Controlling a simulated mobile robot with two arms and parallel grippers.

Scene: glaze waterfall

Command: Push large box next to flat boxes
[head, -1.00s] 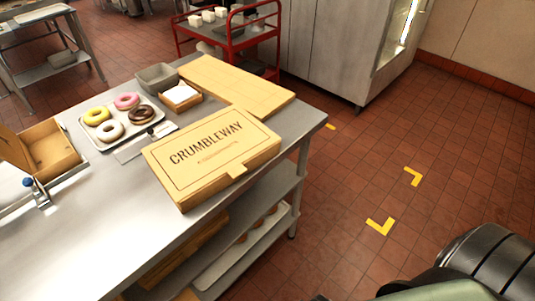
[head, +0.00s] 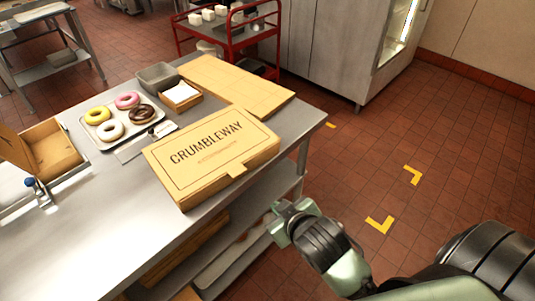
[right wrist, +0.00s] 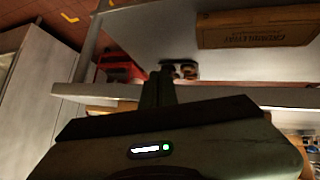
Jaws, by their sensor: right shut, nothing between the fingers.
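The large box (head: 212,160), a closed cardboard carton marked CRUMBLEWAY, lies on the metal table (head: 75,235) near its front edge. The flat boxes (head: 238,82) lie on the table just behind it, near the right end. The large box also shows at the upper right of the right wrist view (right wrist: 255,27). My right gripper (head: 282,222) is in front of the table's edge, apart from the large box and lower in the head view. It is shut and empty. My left gripper is not in view.
A tray of donuts (head: 126,122), a small carton (head: 181,97) and a grey bin (head: 157,77) stand left of the boxes. An open box (head: 52,148) is at the far left. A shelf lies under the table. A red cart (head: 228,38) stands behind.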

